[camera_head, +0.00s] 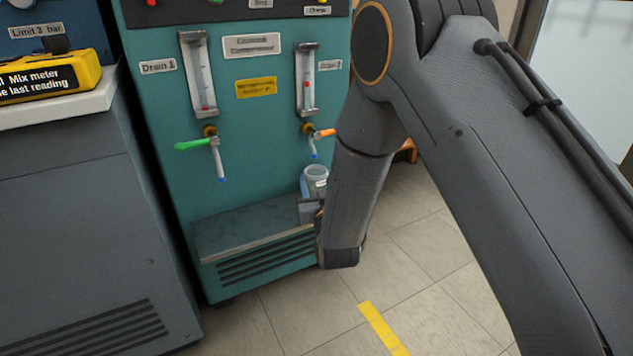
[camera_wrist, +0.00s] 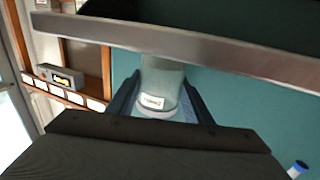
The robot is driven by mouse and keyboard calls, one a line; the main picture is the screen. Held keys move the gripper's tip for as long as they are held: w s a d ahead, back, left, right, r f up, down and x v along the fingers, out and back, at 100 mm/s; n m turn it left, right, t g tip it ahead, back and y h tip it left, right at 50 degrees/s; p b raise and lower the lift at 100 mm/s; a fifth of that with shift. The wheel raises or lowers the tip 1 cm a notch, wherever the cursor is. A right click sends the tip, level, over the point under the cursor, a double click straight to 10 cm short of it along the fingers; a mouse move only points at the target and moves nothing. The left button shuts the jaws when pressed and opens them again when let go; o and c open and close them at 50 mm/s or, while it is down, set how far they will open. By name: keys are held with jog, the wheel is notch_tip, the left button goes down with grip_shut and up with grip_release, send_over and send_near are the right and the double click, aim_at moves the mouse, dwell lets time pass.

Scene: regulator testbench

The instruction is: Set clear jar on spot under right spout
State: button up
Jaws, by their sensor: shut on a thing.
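The clear jar (camera_head: 316,174) is upright at the right end of the teal bench's shelf, below the right spout (camera_head: 313,151). My gripper (camera_head: 311,208) is shut on the jar. In the wrist view, the labelled jar (camera_wrist: 163,82) sits between my two fingers (camera_wrist: 163,100), and the shelf's metal edge (camera_wrist: 200,53) crosses the picture near its base. I cannot tell whether the base touches the shelf. The spot under the right spout is hidden by the jar, my gripper and my arm.
The left spout (camera_head: 218,169) with a green handle hangs over the clear left part of the shelf (camera_head: 235,229). The right spout has an orange handle (camera_head: 325,133). A grey cabinet (camera_head: 70,210) with a yellow meter (camera_head: 50,78) stands at left. A yellow stripe (camera_head: 383,328) marks the floor.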

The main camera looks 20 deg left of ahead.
jog(key=shift+f, duration=0.15)
jog(key=o, duration=1.2)
jog(key=shift+o, duration=0.2)
jog(key=shift+p+v, duration=1.35)
jog(key=shift+v, duration=2.55)
jog(key=shift+a, duration=0.1)
